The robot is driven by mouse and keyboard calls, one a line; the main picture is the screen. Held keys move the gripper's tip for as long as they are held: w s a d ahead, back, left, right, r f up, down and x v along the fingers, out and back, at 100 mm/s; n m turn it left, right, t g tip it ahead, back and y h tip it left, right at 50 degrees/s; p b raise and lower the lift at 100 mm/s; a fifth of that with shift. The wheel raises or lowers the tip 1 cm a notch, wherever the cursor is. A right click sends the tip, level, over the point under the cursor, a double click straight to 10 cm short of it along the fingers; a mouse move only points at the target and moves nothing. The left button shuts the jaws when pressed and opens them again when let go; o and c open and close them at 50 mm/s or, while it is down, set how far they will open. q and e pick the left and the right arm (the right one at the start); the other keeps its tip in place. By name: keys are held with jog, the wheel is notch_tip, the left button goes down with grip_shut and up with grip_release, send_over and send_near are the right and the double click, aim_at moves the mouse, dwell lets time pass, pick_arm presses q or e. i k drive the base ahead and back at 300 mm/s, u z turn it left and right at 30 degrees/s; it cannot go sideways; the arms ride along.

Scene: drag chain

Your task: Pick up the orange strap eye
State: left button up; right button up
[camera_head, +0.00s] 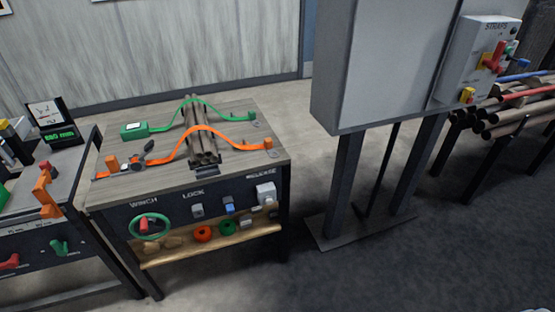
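An orange strap (205,129) arches over a bundle of brown pipes (201,150) on the wooden workbench top (240,164). A small orange end piece (268,143), which looks like the strap eye, lies at the strap's right end near the bench's right edge. Its hole is too small to make out. At the strap's left end is a dark ratchet-like part (146,152), with an orange block (112,162) beside it. Neither of my grippers is in view.
A green strap (192,101) with a green box (134,130) lies behind. The bench front has a green winch wheel (149,226), and a lower shelf (210,245) holds rolls. A grey cabinet (375,60) stands right. Grey floor (440,250) is open at lower right.

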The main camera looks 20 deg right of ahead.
aim_at(268, 142)
jog(key=u, duration=0.8)
jog(key=i, duration=0.85)
jog(key=z, duration=0.1)
